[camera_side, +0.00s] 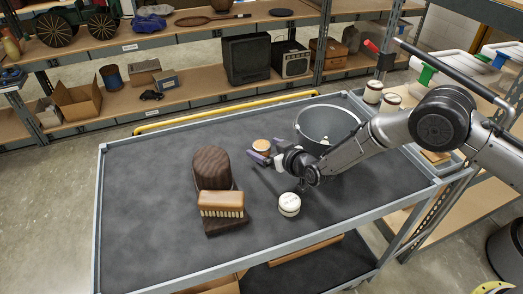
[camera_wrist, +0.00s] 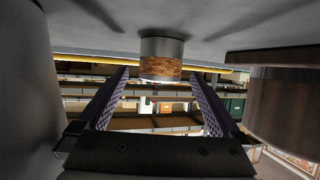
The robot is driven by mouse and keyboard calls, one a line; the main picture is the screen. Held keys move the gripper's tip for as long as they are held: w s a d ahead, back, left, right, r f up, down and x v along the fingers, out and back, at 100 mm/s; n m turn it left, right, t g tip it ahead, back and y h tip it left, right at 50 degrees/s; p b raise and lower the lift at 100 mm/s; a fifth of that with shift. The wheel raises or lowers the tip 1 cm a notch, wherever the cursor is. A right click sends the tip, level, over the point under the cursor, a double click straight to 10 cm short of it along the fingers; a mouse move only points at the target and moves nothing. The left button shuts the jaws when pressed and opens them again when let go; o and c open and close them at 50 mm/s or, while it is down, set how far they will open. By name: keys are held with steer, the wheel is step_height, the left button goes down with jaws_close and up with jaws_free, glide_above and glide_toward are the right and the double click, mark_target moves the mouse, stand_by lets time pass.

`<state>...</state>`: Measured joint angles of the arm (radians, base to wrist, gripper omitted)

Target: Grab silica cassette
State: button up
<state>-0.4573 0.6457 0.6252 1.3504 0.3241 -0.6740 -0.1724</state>
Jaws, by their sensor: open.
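The silica cassette, a short cylinder with a pale band and orange-brown grains (camera_side: 262,145), stands on the cart's dark top, left of the grey bucket. In the wrist view the cassette (camera_wrist: 160,62) appears centred at the far end of the two fingers, with a gap on each side. My gripper (camera_side: 267,151) is low over the cart top, pointing left, its fingers spread. The wrist view shows the purple fingers (camera_wrist: 160,82) open and empty. One finger partly covers the cassette's lower part in the side view. I cannot tell whether the cassette is fully between the tips.
A grey bucket (camera_side: 325,123) stands right behind my gripper. A white lidded jar (camera_side: 289,204) stands in front of it. A yellow bar (camera_side: 225,112) runs along the back edge. The cart's left side is clear.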

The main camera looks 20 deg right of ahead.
steer(key=shift+x, duration=1.4)
steer(key=c, duration=1.4)
steer(key=shift+r, duration=0.1)
steer(key=shift+c, duration=0.4)
steer(key=shift+r, duration=0.1)
